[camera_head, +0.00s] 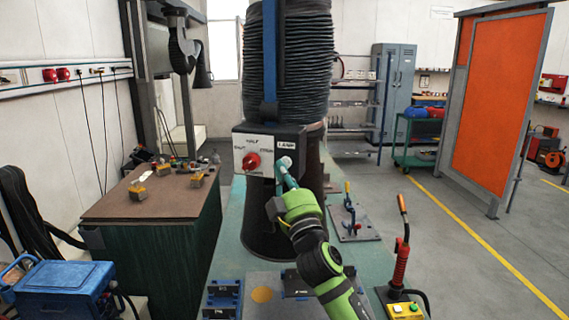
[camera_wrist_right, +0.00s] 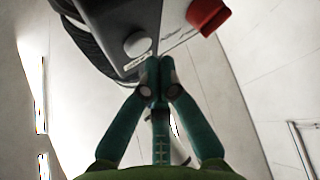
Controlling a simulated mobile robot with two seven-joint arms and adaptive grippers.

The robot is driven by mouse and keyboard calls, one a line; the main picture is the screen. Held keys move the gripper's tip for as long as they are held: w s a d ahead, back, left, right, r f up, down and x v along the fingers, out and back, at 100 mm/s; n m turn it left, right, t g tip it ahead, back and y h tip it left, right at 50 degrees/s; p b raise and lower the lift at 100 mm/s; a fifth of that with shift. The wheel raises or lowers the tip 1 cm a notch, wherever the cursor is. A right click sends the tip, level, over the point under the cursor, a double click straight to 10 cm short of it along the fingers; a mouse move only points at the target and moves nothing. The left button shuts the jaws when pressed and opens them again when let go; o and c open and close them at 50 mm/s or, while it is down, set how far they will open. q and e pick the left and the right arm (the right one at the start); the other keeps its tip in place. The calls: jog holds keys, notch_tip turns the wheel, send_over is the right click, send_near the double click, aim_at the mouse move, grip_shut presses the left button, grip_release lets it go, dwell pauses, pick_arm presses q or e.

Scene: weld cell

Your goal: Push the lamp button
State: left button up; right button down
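The dark control box (camera_head: 240,139) hangs below the ribbed black hose and has a light front plate. A label reading LAMP (camera_head: 285,145) is at its upper right. In the wrist view a round pale button (camera_wrist_right: 137,43) shows on the box face beside a small label (camera_wrist_right: 136,63). My right gripper (camera_head: 281,166) is at the lower right of the box, pointing up at it. In the wrist view its teal fingertips (camera_wrist_right: 159,66) are together with nothing between them, close to the label and button. I cannot tell whether they touch the box. My left gripper is out of view.
A red rotary knob (camera_head: 251,161) sits left of the fingers on the same box; it also shows in the wrist view (camera_wrist_right: 208,14). A clamp plate (camera_head: 353,226) and a red-handled tool (camera_head: 401,262) stand right of my arm. A workbench (camera_head: 150,198) is at left.

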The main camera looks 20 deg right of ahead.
jog(key=s+a+p, duration=0.1)
jog(key=s+a, duration=0.2)
jog(key=s, duration=0.1)
jog(key=shift+s+a, duration=0.35)
jog(key=shift+s, duration=0.05)
dwell(1.1)
